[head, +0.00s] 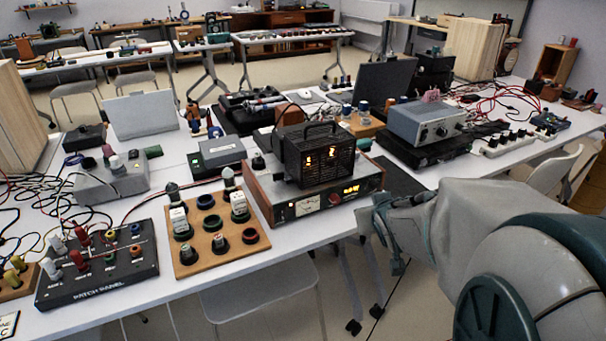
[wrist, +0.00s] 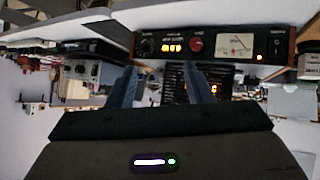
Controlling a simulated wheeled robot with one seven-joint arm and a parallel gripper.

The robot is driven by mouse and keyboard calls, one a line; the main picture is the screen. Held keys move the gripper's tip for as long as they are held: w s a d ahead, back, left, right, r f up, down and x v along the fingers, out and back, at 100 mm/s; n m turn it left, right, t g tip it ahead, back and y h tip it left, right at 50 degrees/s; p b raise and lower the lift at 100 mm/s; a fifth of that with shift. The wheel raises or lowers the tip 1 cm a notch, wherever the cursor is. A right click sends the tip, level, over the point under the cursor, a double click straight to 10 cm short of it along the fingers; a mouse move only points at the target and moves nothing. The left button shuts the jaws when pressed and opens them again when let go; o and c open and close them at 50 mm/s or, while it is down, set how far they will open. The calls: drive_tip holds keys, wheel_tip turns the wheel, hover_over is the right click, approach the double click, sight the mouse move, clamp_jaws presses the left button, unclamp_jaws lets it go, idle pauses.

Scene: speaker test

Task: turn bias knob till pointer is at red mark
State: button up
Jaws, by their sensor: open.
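A wood-sided unit (head: 318,205) stands at the table's front edge, its front panel facing me. The panel carries a pale meter (head: 307,206), a red knob (head: 333,198), an orange lit display (head: 350,189) and a dark knob (head: 373,183). In the wrist view, upside down, the red knob (wrist: 196,44) sits between the display (wrist: 171,46) and meter (wrist: 234,43); the dark knob (wrist: 147,47) is at the left. Labels, pointer and red mark are too small to read. My gripper (wrist: 160,82) is open, empty and apart from the panel. It also shows in the head view (head: 384,228), right of the unit.
A wooden board (head: 215,245) with knobs and a patch panel (head: 95,270) lie to the left. A grey instrument (head: 425,120) stands behind right.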

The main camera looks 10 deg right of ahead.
drive_tip(key=w+d+f+n+t+y+b, duration=0.1)
drive_tip(key=w+d+f+t+y+b, duration=0.15)
drive_tip(key=f+b, duration=0.4)
drive_tip(key=n+t+y+b, duration=0.2)
drive_tip(key=t+y+b, duration=0.2)
drive_tip(key=t+y, duration=0.1)
approach(337, 202)
drive_tip(key=x, duration=0.6)
drive_tip(key=shift+w+a, duration=0.1)
drive_tip(key=shift+w, duration=0.05)
drive_tip(key=shift+x, duration=0.75)
drive_tip(key=shift+r, duration=0.1)
drive_tip(key=shift+c, duration=0.3)
drive_tip(key=c, duration=0.9)
